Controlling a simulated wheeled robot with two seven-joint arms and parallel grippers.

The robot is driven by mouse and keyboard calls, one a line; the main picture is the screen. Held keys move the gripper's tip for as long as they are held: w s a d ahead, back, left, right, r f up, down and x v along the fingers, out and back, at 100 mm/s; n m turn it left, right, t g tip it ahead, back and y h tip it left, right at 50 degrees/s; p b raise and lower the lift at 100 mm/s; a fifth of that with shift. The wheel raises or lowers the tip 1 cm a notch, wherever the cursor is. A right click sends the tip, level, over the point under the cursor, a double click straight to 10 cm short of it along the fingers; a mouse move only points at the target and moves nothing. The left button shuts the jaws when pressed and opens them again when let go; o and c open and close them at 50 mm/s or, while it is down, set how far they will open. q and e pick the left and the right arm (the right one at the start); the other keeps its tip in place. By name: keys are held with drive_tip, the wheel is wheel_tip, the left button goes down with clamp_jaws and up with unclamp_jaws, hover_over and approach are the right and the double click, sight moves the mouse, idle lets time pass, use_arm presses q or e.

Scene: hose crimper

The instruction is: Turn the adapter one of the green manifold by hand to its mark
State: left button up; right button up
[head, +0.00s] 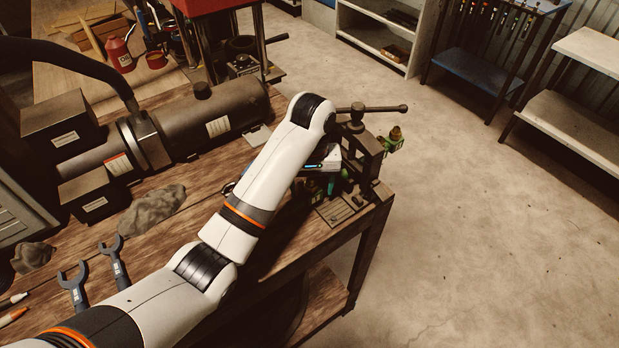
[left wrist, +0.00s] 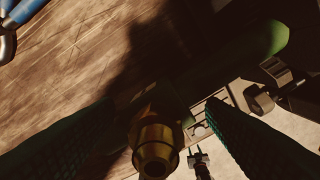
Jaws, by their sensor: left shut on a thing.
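The green manifold (head: 385,146) is at the vise on the table's corner, with a brass fitting (head: 396,133) on its far right end; my arm hides much of it. In the left wrist view a green end of the manifold (left wrist: 268,40) shows at the upper right. A brass adapter (left wrist: 155,150) shows low in the middle of that view, between the dark green ribbed fingers of my left gripper (left wrist: 160,108). The gripper is shut on the adapter. In the head view the left gripper (head: 324,184) is partly hidden beneath my arm. Shadow hides any mark. My right gripper is not visible.
The vise (head: 360,150) with its long bar (head: 372,109) stands close beside the left gripper. Two wrenches (head: 117,262) and a grey rag (head: 152,209) lie on the wooden table. A large dark cylinder machine (head: 215,113) stands behind. Floor right of the table is clear.

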use_arm(q)
drive_tip(key=n, duration=2)
drive_tip(key=shift+a+f, duration=0.2)
drive_tip(key=shift+a, duration=0.15)
drive_tip(key=n, duration=0.5)
drive_tip(key=shift+n, duration=0.4)
drive_tip(key=o, duration=0.4)
drive_tip(key=shift+w, duration=0.1)
drive_tip(key=shift+o, duration=0.3)
drive_tip(key=shift+r, duration=0.1)
drive_tip(key=shift+r, duration=0.1)
